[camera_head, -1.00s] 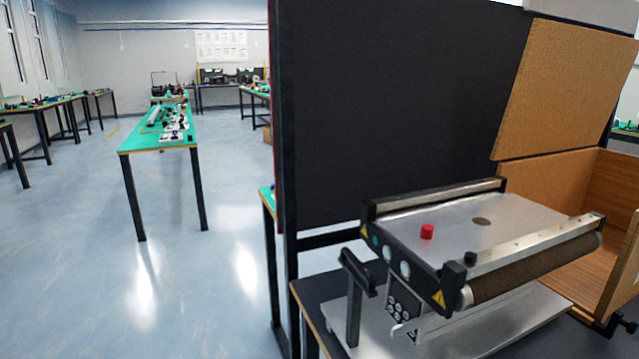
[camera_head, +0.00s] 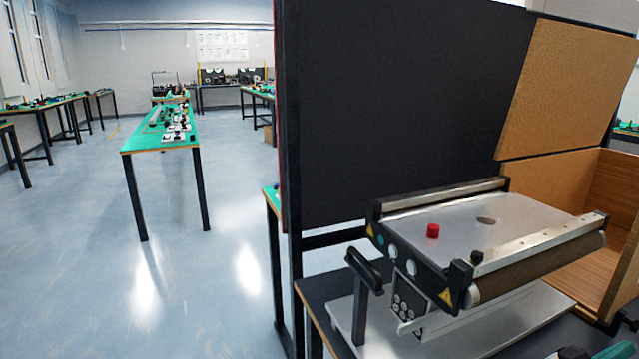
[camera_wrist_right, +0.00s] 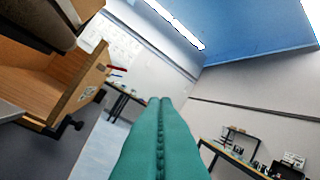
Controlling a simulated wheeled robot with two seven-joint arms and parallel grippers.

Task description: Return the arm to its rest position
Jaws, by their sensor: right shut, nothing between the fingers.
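My right gripper (camera_wrist_right: 160,102) fills the lower middle of the right wrist view. Its two green fingers are pressed together along their length with nothing between them. In the head view only a small green and dark part of it (camera_head: 614,352) shows at the bottom right corner, in front of the conveyor's table, and the rest is cut off by the frame. It appears apart from the conveyor (camera_head: 460,225). My left gripper is in neither view.
A dark panel (camera_head: 400,100) stands behind. The floor at left is clear up to a green-topped table (camera_head: 150,140).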

